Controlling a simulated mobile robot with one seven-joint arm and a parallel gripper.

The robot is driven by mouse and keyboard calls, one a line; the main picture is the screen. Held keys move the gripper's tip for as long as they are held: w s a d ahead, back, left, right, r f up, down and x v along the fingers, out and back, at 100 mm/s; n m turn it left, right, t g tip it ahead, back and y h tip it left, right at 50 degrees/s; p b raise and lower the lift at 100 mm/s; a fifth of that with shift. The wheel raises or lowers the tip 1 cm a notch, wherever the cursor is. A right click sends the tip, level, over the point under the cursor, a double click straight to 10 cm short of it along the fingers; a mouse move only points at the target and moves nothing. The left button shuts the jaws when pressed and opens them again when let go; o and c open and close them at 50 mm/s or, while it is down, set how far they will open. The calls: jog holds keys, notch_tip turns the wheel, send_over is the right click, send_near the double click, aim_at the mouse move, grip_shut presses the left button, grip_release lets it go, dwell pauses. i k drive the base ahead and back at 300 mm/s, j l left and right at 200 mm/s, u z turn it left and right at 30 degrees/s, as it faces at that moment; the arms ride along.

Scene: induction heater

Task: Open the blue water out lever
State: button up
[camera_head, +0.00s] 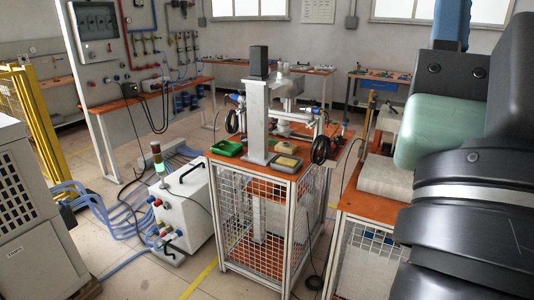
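I cannot pick out the blue water out lever for certain. A white box unit (190,210) stands on the floor left of centre, with small red and blue fittings on its left side and blue hoses (95,215) running from it to the left. Red and blue pipes with small valves (185,48) run along the back wall; their handles are too small to read. My arm (470,215) fills the right edge, large and close, dark with a pale green part. My gripper's fingers do not show, so I cannot see whether they hold anything.
An orange-topped caged bench (228,170) with a grey column stands in the centre. Another orange-topped bench (365,205) is at right, partly behind my arm. A white cabinet (35,225) and yellow fence (40,125) are at left. Open floor lies front left, crossed by cables.

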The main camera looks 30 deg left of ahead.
aim_at(68, 206)
jog(key=u, duration=1.2)
jog(key=i+j+u, duration=0.8)
jog(key=i+j, duration=0.45)
jog(key=j, duration=0.1)
